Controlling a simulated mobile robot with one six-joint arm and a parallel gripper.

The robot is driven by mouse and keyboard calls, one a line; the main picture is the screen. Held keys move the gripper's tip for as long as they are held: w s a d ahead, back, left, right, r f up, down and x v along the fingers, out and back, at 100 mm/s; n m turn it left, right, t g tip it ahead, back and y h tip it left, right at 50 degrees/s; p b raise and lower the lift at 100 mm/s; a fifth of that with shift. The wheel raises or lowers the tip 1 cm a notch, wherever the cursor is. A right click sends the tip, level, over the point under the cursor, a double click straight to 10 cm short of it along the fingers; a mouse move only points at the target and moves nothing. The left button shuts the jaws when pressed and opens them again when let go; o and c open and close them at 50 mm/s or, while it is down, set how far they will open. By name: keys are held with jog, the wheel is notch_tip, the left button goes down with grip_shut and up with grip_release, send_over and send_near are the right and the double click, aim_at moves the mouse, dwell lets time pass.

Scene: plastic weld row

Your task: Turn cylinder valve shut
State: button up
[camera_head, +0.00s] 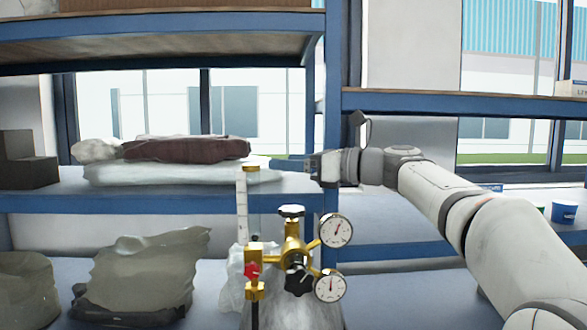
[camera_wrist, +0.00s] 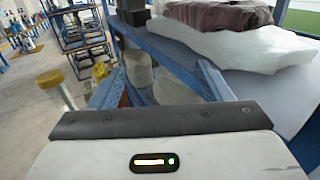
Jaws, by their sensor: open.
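A grey gas cylinder (camera_head: 318,318) stands at the bottom middle of the head view; only its top shows. A brass valve and regulator sit on it. A black handwheel (camera_head: 291,212) tops the brass valve body (camera_head: 292,245). A second black knob (camera_head: 298,279) faces forward lower down, and a small red knob (camera_head: 251,270) is at the left. My gripper (camera_head: 306,164) is above the handwheel and apart from it, pointing left. In the wrist view its two blue-grey fingers (camera_wrist: 157,78) are spread with nothing held between them.
Two round gauges (camera_head: 335,231) (camera_head: 330,286) stick out right of the valve. A clear flow tube (camera_head: 241,210) stands at its left. Blue shelving (camera_head: 160,203) holds wrapped bags (camera_head: 185,150) behind my gripper. Blue cups (camera_head: 564,212) stand far right.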

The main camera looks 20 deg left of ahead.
aim_at(291, 208)
jog(key=w+d+f+n+g+h, duration=0.2)
jog(key=w+d+f+n+g, duration=0.15)
jog(key=d+f+g, duration=0.5)
jog(key=shift+n+t, duration=0.55)
jog(key=shift+t, duration=0.2)
jog(key=x, duration=0.3)
jog(key=f+p+x, duration=0.1)
jog(key=x, duration=0.2)
jog(key=p+x, duration=0.1)
jog(key=x, duration=0.2)
jog(key=shift+w+a+f, duration=0.1)
jog(key=shift+a+f, duration=0.1)
jog(key=shift+a, duration=0.3)
